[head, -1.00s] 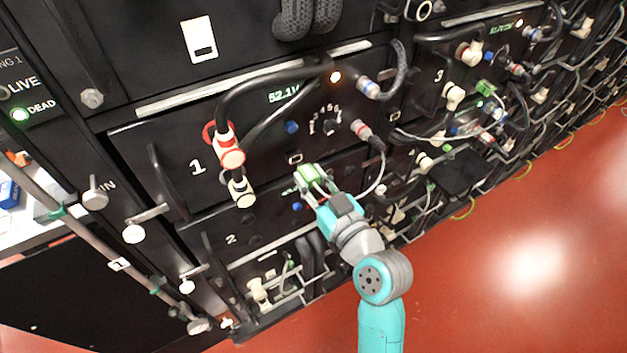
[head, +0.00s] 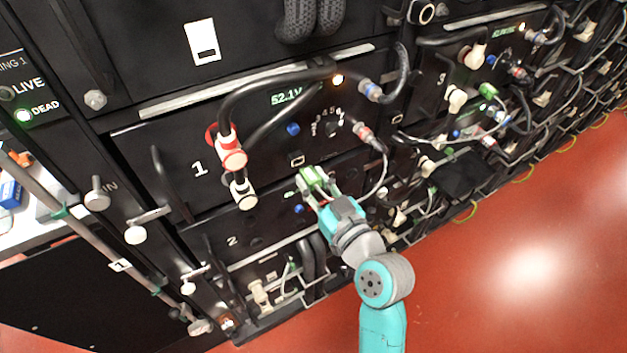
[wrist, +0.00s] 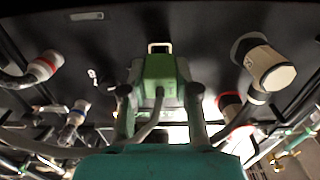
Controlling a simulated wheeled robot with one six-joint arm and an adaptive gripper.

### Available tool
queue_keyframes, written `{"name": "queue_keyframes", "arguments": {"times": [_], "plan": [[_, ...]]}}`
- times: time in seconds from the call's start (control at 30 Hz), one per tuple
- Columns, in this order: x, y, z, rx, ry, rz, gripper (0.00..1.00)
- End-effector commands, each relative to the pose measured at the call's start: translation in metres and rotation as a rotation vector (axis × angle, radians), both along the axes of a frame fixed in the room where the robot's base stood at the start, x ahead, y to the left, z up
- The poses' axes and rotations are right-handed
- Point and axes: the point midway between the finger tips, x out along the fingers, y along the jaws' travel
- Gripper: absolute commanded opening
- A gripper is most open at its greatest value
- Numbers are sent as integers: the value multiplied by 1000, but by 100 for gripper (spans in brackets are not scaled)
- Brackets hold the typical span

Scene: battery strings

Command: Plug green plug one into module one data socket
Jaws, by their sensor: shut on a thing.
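My gripper (head: 314,188) is shut on the green plug (head: 313,178), in front of the rack. The plug also shows between my two fingers in the wrist view (wrist: 160,78), with a grey cable trailing back from it. Module one (head: 180,180) has a "1" label and a 52.1V display. Its data socket, a small pale-framed rectangle (head: 297,160), lies just above and left of the plug in the head view. In the wrist view the socket (wrist: 160,47) is just beyond the plug's far end and partly visible, so the plug is not seated in it.
A red-ringed connector (head: 231,155) and a black-and-white one (head: 243,193) stand out left of the plug. A grey-and-red connector (head: 365,134) with a looping cable is on the right. Module two (head: 231,241) is below. Open red floor (head: 520,270) lies at lower right.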

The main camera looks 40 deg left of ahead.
Motion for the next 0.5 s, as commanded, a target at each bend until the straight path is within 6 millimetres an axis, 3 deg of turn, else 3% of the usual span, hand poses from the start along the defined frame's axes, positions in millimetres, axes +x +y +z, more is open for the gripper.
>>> {"name": "queue_keyframes", "arguments": {"times": [0.5], "plan": [[2,6,0,1,0,0,0]]}}
